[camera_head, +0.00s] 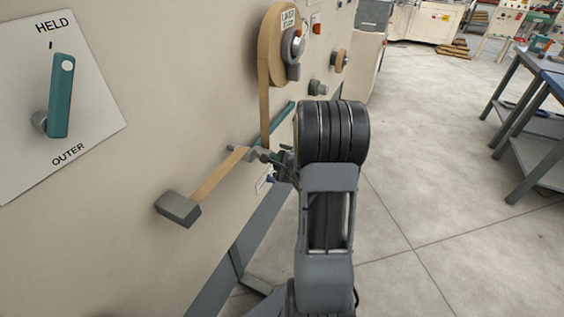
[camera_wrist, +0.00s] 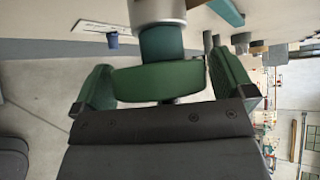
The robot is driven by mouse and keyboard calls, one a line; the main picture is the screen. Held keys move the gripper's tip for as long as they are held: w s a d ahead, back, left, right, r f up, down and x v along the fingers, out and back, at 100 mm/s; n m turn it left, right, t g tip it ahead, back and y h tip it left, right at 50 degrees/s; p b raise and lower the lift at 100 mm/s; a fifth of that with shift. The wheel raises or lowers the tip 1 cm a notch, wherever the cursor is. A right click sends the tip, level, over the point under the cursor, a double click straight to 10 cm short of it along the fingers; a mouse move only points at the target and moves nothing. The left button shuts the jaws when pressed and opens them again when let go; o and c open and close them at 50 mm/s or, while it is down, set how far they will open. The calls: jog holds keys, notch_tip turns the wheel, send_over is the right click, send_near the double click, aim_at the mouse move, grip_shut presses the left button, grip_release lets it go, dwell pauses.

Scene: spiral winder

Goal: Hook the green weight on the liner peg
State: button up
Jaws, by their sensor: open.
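In the wrist view a green disc (camera_wrist: 160,81), likely the green weight, lies between the two green fingers of my gripper (camera_wrist: 164,72). The fingers stand apart, one on each side, with visible gaps to the disc. A teal collar (camera_wrist: 161,42) and a pale grey cylinder (camera_wrist: 158,10) sit directly above the disc in the picture. In the head view my gripper is mostly hidden behind my dark wrist, close to the machine face. A little dark green (camera_head: 278,158) shows there; I cannot tell whether it is weight or finger. I cannot identify the liner peg with certainty.
A tan liner roll (camera_head: 270,45) hangs on the cream machine panel (camera_head: 150,110); its strip runs down near my gripper. A teal bar (camera_head: 275,125), grey block (camera_head: 178,208) and teal HELD/OUTER lever (camera_head: 62,95) project from the panel. Open floor (camera_head: 430,200) lies right.

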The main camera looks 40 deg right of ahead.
jog(key=c, duration=1.5)
jog(key=shift+s+r, duration=0.1)
jog(key=shift+s, duration=0.05)
